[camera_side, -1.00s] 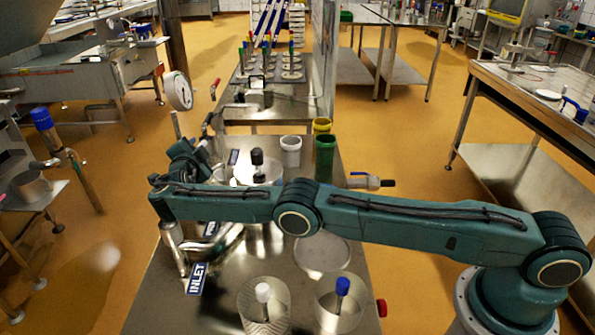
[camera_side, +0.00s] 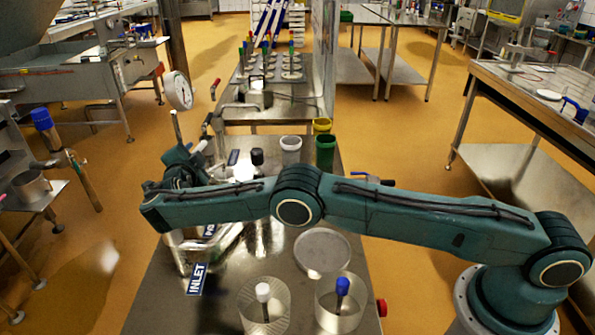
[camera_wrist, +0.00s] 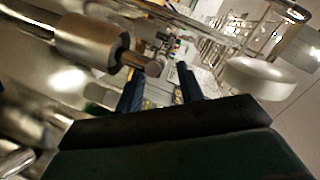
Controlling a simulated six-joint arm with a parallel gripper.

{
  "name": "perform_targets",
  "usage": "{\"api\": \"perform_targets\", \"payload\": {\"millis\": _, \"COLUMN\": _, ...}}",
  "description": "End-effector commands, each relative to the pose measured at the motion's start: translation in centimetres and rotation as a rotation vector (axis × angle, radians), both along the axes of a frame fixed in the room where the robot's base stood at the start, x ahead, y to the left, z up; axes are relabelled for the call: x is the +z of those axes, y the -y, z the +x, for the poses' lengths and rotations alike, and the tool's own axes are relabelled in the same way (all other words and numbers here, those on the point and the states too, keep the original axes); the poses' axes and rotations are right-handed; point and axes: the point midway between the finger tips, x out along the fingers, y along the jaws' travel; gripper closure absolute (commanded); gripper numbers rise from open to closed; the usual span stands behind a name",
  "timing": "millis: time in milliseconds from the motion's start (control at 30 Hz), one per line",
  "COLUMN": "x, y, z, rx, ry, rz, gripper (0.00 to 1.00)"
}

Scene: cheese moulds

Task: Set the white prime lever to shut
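My gripper (camera_side: 190,154) is at the far left end of my arm in the side view, beside the pipework and mostly hidden by my wrist. In the wrist view its two dark fingers (camera_wrist: 160,72) stand apart. A steel cylinder (camera_wrist: 92,42) with a dark neck and short rod reaches toward the gap from the left; I cannot tell whether it touches a finger. A pale, whitish piece (camera_side: 208,147) shows by the gripper in the side view. I cannot tell whether it is the white prime lever, and the lever's position is not clear.
A dial gauge (camera_side: 179,91) and a red-handled lever (camera_side: 215,88) stand behind the gripper. The INLET label (camera_side: 197,279) lies on the steel table. Clear moulds with a white knob (camera_side: 263,291) and a blue knob (camera_side: 343,286) stand in front. Green (camera_side: 325,151) and white (camera_side: 290,150) cups stand behind the arm.

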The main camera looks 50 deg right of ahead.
Motion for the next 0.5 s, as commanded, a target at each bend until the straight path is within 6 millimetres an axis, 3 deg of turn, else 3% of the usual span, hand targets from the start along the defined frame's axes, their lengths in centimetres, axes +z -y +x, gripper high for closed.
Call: {"api": "perform_targets", "payload": {"millis": 500, "x": 0.9, "y": -2.4, "z": -2.8, "rx": 0.0, "ry": 0.003, "rz": 0.0, "gripper": 0.62}}
